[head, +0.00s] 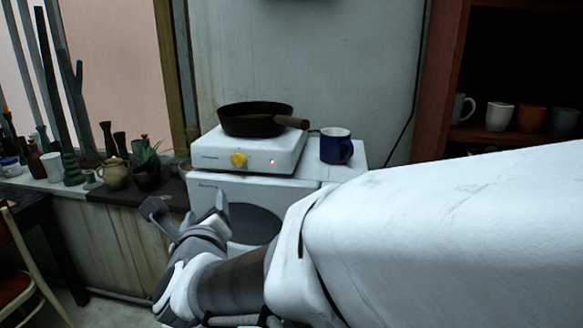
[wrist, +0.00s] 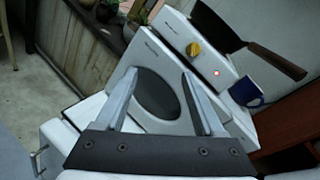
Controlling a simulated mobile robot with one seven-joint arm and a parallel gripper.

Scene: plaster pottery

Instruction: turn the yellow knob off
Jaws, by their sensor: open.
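The yellow knob (head: 238,160) is on the front face of a white hot plate (head: 286,156), left of a small lit red light (head: 273,161). In the wrist view the knob (wrist: 193,49) shows at the upper middle, beyond my fingers. My gripper (head: 187,212) is open and empty, below and to the left of the knob in the head view, apart from it. In the wrist view its two fingers (wrist: 160,95) are spread wide with nothing between them. Which way the knob is turned is too small to tell.
A black pan (head: 250,121) sits on the hot plate, its brown handle pointing right. A blue mug (head: 336,147) stands to the right. The hot plate rests on a white appliance (head: 200,195) with a round dark door. Pots and a plant (head: 146,165) line the sill at left.

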